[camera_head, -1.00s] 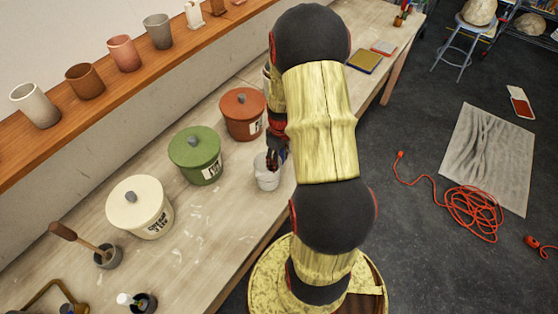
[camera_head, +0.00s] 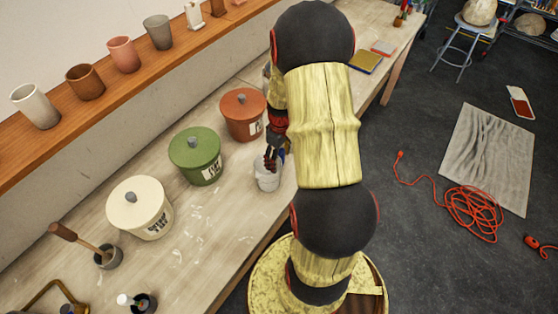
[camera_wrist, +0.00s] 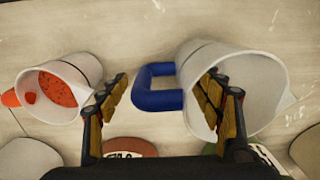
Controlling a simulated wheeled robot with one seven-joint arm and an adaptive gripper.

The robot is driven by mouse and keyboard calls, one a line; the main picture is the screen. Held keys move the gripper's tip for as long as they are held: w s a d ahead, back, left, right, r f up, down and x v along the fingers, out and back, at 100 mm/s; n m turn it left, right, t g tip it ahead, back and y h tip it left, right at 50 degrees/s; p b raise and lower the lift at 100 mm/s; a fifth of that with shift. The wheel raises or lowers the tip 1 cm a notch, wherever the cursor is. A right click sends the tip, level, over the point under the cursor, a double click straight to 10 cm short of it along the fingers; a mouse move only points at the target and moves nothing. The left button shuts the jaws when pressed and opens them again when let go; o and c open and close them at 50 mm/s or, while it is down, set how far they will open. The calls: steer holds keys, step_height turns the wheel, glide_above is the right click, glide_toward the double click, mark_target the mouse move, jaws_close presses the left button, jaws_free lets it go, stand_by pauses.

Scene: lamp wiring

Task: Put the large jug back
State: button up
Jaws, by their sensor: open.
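A white jug with a blue handle (camera_wrist: 155,88) is on the right in the wrist view, the larger of two jugs there. It also shows as a pale jug (camera_head: 267,180) on the bench in the head view, partly covered by my gripper. My gripper (camera_wrist: 165,103) is open and holds nothing. The handle lies between its two fingers in the picture. The right finger overlaps the jug's mouth; I cannot tell whether it is inside or touches. A second white jug (camera_wrist: 85,66) with orange contents is left of the left finger.
Lidded canisters in terracotta (camera_head: 242,115), green (camera_head: 196,155) and cream (camera_head: 140,208) stand along the bench (camera_head: 205,245). A wooden shelf (camera_head: 105,95) with several cups runs above. An orange cord (camera_head: 470,212) lies on the floor. The bench front by the cream canister is mostly clear.

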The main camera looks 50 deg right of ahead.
step_height(320, 180, up, 10)
steer(key=shift+r+p, duration=0.2)
steer(key=shift+p, duration=0.25)
steer(key=w+a+r+t+h, duration=0.1)
steer(key=w+a+r+t, duration=0.1)
steer(key=a+r, duration=1.25)
steer(key=s+a+r+t, duration=0.1)
steer(key=s+a+r, duration=0.3)
steer(key=a, duration=0.3)
steer(key=s+a+r+m+t, duration=0.1)
steer(key=s+a+r+t, duration=0.1)
steer(key=s+a+r, duration=0.3)
steer(key=s+a, duration=0.1)
steer(key=a, duration=0.2)
steer(key=shift+r+t+y, duration=0.2)
steer(key=shift+t+y, duration=0.1)
steer(key=shift+y, duration=0.1)
steer(key=shift+s, duration=0.1)
